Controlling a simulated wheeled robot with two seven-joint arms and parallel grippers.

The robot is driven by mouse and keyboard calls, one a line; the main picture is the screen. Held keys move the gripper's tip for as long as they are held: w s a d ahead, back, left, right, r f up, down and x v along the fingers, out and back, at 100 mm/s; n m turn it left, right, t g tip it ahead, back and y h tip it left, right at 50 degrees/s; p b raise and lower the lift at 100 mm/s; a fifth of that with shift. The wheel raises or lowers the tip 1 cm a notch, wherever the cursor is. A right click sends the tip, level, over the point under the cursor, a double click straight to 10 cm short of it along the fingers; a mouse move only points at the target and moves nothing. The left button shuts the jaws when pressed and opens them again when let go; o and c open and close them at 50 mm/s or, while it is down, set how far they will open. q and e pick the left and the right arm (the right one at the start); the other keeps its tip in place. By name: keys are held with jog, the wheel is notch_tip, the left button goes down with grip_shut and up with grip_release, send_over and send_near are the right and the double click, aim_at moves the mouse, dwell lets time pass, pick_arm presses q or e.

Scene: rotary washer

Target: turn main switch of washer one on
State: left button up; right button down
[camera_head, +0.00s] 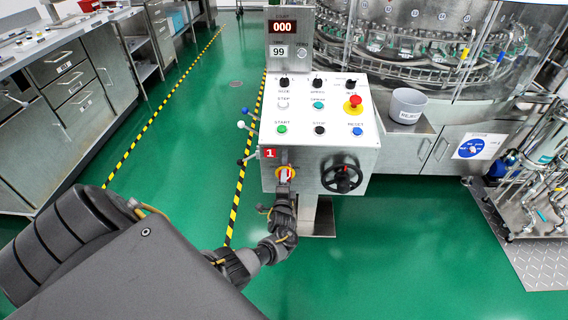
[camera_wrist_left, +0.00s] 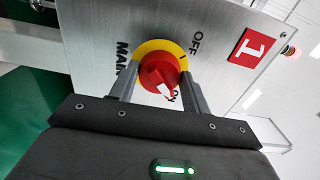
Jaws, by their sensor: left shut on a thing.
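The main switch is a red knob (camera_wrist_left: 160,70) on a yellow disc, on the front of the steel control box with the red label 1 (camera_wrist_left: 251,46). In the head view the yellow disc (camera_head: 279,171) sits at the lower left of the box front. My left gripper (camera_wrist_left: 160,82) is shut on the red knob, one finger on each side. It also shows in the head view (camera_head: 285,180), in front of the switch. The knob's white mark points toward the partly hidden ON lettering, away from OFF (camera_wrist_left: 195,42). My right gripper is not in view.
A black handwheel (camera_head: 342,174) is right of the switch. The box top carries several buttons and a red emergency stop (camera_head: 353,101). Small levers (camera_head: 243,125) stick out on the left side. A grey bin (camera_head: 407,105) stands to the right. Green floor is free on the left.

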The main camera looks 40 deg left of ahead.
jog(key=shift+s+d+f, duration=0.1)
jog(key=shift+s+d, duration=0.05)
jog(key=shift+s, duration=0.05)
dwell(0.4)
pick_arm(q)
jog(key=o, duration=0.9)
jog(key=shift+o, duration=0.2)
jog(key=p+v, duration=0.2)
jog(key=v, duration=0.8)
jog(key=shift+s+d, duration=0.25)
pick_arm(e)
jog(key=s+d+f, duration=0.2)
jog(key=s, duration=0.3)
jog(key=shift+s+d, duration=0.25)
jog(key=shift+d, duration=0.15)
